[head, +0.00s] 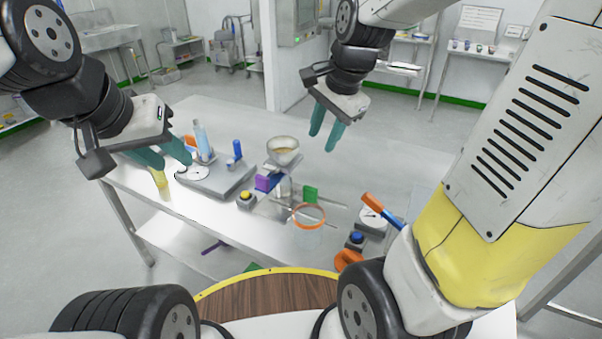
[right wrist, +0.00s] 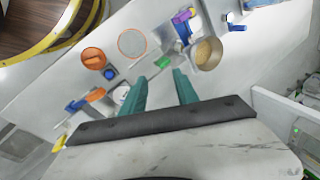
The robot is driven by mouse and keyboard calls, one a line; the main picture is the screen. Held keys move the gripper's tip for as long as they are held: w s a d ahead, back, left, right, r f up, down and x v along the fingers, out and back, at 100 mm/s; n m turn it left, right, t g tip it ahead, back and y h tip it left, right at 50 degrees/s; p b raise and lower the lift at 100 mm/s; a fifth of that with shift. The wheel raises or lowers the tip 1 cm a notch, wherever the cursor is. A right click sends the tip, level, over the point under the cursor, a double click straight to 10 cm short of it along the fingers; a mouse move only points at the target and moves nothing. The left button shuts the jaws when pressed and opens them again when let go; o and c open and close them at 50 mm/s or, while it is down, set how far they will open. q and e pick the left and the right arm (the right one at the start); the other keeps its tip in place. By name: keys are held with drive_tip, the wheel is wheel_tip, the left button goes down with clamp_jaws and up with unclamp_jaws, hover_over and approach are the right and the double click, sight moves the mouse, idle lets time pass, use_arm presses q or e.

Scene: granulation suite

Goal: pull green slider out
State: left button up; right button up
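The green slider (head: 310,194) is a small upright green tab on the right side of the hopper stand in the head view. In the right wrist view the green slider (right wrist: 163,62) lies just beyond my fingertips. A bowl-like hopper (head: 283,150) with tan contents stands above it, and a purple tab (head: 264,183) sits on the stand's left side. My right gripper (head: 322,142) is open and empty, above and behind the green slider; its teal fingers also show in the right wrist view (right wrist: 159,76). My left gripper (head: 176,164) is open and empty over the table's left end.
A clear vessel with an orange rim (head: 308,208) stands in front of the green slider. A blue button box (head: 356,238) and an orange-and-blue tool (head: 382,211) are to the right. A grey platform (head: 216,184) with a bottle stands left. The table's back right is clear.

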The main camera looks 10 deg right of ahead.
drive_tip(key=w+f+m+g, duration=0.2)
drive_tip(key=w+f+m, duration=0.5)
drive_tip(key=f+m, duration=0.15)
drive_tip(key=m+g+h, duration=0.1)
drive_tip(key=m+h, duration=0.1)
drive_tip(key=m, duration=0.3)
hover_over(310, 187)
wheel_tip(310, 187, down, 8)
drive_tip(key=shift+s, duration=0.15)
drive_tip(key=shift+f+m, duration=0.25)
drive_tip(key=shift+f, duration=0.1)
wheel_tip(310, 187, down, 7)
drive_tip(key=shift+f, duration=0.2)
clamp_jaws()
